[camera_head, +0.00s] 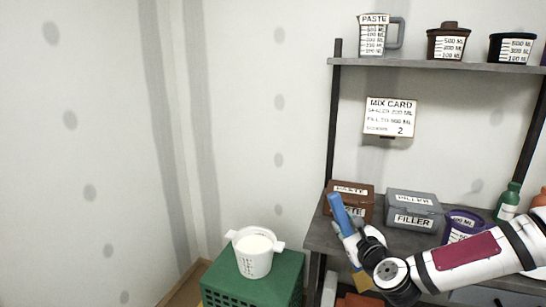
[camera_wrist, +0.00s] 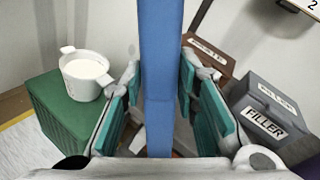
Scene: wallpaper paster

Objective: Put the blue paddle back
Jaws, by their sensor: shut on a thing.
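The blue paddle (camera_head: 340,213) is a flat blue bar, held up and tilted in front of the shelf unit. In the wrist view the paddle (camera_wrist: 157,75) runs from the top edge down between the teal finger pads. My gripper (camera_head: 351,238) is shut on it, near the front left of the shelf's worktop. Its fingers also show in the wrist view (camera_wrist: 160,88). The paddle's lower part is hidden behind my gripper and wrist. A yellowish piece (camera_head: 362,281) shows below my gripper; I cannot tell whether it belongs to the paddle.
A white cup of white liquid (camera_head: 253,254) stands on a green crate (camera_head: 262,284) to the left. A brown paste box (camera_head: 352,190), grey filler box (camera_head: 414,208) and purple-rimmed measuring cup (camera_head: 465,224) stand on the worktop (camera_head: 319,235). Several containers line the upper shelf (camera_head: 425,66).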

